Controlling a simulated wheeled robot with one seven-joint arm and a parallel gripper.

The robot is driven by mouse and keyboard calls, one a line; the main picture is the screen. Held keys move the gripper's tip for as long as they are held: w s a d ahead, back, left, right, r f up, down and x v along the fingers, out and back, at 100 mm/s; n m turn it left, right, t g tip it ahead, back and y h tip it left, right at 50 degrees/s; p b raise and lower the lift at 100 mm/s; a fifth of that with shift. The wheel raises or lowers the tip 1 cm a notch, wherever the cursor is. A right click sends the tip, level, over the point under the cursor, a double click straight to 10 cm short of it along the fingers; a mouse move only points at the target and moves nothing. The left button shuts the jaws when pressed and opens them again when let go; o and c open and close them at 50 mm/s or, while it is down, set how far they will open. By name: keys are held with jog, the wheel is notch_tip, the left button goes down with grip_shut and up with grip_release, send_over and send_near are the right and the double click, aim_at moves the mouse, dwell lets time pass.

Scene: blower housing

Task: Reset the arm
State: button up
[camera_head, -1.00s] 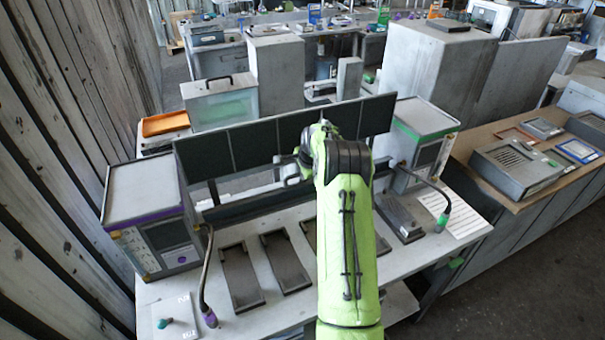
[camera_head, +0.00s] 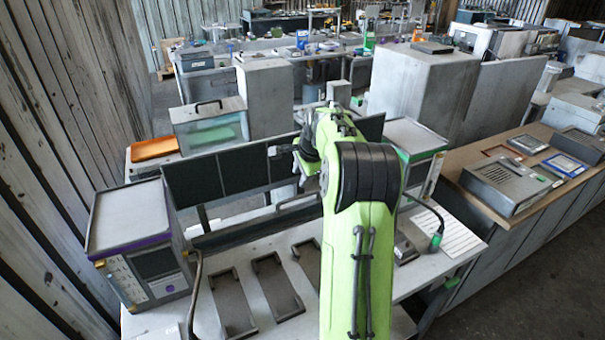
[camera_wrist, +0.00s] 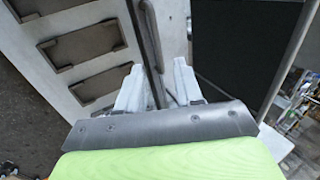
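My green arm (camera_head: 345,250) reaches up from the bottom of the head view, over the workbench (camera_head: 265,325), in front of a row of dark panels (camera_head: 205,178). My gripper (camera_wrist: 157,78) shows in the wrist view with its two pale fingers apart and nothing held between them. A dark rail (camera_wrist: 150,45) of the bench shows behind the gap. In the head view, the gripper is small at the left of the wrist, in front of the panels, and its fingers are hard to make out.
A purple-trimmed box (camera_head: 135,240) stands at the bench's left end and a green-trimmed box (camera_head: 415,140) at the right. Several dark flat trays (camera_head: 275,285) lie on the bench. A brown-topped counter (camera_head: 470,195) stands to the right. Open floor shows at lower right.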

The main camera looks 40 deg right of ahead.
jog(key=shift+s+a+r, duration=0.1)
jog(key=shift+r, duration=0.2)
jog(key=s+a+r+n, duration=0.3)
jog(key=a, duration=0.4)
jog(key=s+a+r+n, duration=0.2)
jog(key=a+n, duration=0.2)
jog(key=a, duration=0.3)
jog(key=s+a+r+n, duration=0.3)
jog(key=a, duration=0.4)
jog(key=s+a+f+n+b, duration=0.1)
jog(key=s+a+f+n, duration=0.1)
jog(key=s+a+n, duration=0.3)
jog(key=s+a+f+n+y, duration=0.1)
jog(key=s+a+f+n, duration=0.2)
jog(key=s, duration=1)
jog(key=a+n, duration=0.3)
jog(key=shift+a+t+y+b, duration=0.2)
jog(key=shift+t+y+b, duration=0.1)
jog(key=shift+b, duration=0.1)
jog(key=shift+s, duration=0.15)
